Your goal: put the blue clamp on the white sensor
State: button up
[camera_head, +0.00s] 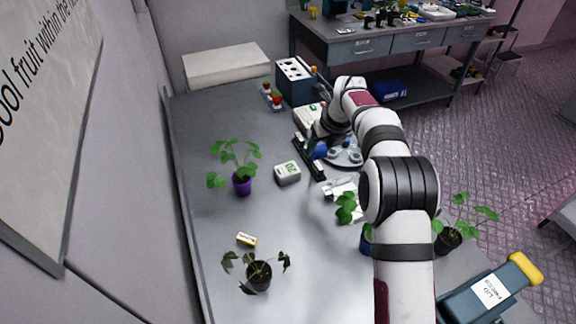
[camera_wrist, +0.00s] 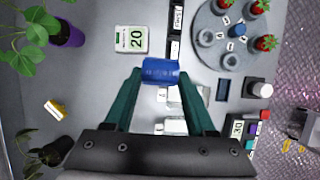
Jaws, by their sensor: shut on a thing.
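The blue clamp (camera_wrist: 160,71) is held between the tips of my gripper's teal fingers (camera_wrist: 160,77) in the wrist view. In the head view the blue clamp (camera_head: 319,150) shows partly beside my wrist, above the black rack. The white sensor (camera_wrist: 131,39) has a green-edged face reading 20. It stands just up and left of the clamp in the wrist view, and they look apart. In the head view the white sensor (camera_head: 287,173) stands on the grey table, left of the rack. My arm hides much of the gripper there.
A black rack (camera_head: 308,158) lies right of the sensor, with a round grey tray (camera_wrist: 208,20) holding strawberries and cups beyond it. A potted plant in a purple pot (camera_head: 242,184) stands left of the sensor. A yellow-and-white block (camera_head: 247,239) lies nearer. Table between them is clear.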

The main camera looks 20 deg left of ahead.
jog(key=a+f, duration=0.1)
jog(key=a, duration=0.1)
jog(key=a+f, duration=0.2)
jog(key=a, duration=0.1)
jog(key=a+f, duration=0.2)
jog(key=a, duration=0.1)
jog(key=shift+s+a, duration=0.1)
jog(key=shift+a, duration=0.05)
notch_tip(320, 180, down, 4)
jog(key=shift+a+f, duration=0.1)
jog(key=o, duration=1.3)
